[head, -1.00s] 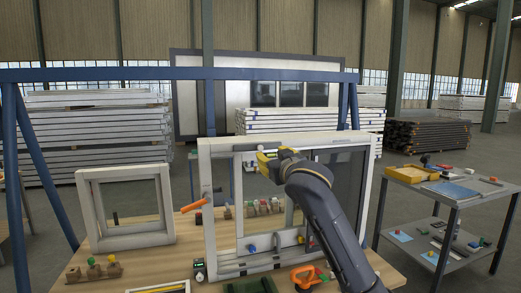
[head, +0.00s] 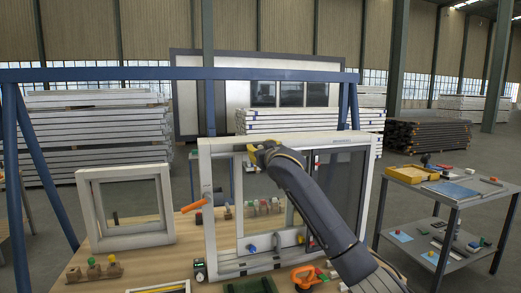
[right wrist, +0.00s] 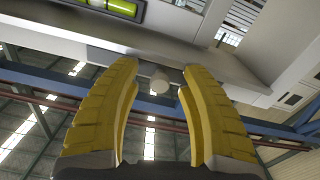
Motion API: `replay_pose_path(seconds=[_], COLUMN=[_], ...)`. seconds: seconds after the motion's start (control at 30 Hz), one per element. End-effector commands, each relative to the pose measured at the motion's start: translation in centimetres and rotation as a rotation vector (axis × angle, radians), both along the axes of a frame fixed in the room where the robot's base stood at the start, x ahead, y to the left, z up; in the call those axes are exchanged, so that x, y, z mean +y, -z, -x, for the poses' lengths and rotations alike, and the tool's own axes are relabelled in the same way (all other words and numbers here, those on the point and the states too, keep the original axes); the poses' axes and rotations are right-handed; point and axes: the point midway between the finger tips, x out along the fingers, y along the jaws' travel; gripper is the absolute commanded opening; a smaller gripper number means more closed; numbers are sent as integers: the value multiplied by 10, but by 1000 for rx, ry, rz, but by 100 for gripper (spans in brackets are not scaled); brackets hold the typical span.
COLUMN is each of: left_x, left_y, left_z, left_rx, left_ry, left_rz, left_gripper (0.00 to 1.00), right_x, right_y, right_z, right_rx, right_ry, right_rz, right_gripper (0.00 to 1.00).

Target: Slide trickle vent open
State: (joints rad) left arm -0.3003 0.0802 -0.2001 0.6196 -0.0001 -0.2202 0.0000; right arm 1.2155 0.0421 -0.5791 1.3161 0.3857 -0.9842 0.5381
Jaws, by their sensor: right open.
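A white window frame (head: 207,200) stands upright on the wooden bench, with a dark glazed sash (head: 342,190) on its right side. My right gripper (head: 257,153) is at the frame's top rail, left of its middle, and partly covers the rail there. In the right wrist view its two yellow fingers (right wrist: 159,88) are open. A small pale round knob (right wrist: 160,82) sits between the fingertips, below a grey bar (right wrist: 130,55), with a gap on each side. The vent cannot be told apart in the head view. My left gripper is not in view.
A smaller white frame (head: 125,208) stands at the left of the bench (head: 150,262). An orange-handled tool (head: 305,277) lies in front of the window. A grey trolley (head: 445,200) with tools stands at the right. A green level vial (right wrist: 118,6) shows in the wrist view.

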Motion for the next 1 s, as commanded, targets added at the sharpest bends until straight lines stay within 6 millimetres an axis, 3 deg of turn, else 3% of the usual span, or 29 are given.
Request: replay_pose_path(seconds=[0.47, 0.83, 1.0], left_x=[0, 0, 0], left_y=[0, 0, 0], left_z=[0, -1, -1], left_rx=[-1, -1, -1], left_ry=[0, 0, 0], left_rz=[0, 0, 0], left_gripper=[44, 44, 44], right_x=[1, 1, 1], right_y=[-1, 0, 0], right_z=[-4, -4, -4], right_rx=[-1, -1, -1], right_ry=[0, 0, 0], right_rz=[1, 0, 1], right_gripper=[44, 1, 0])
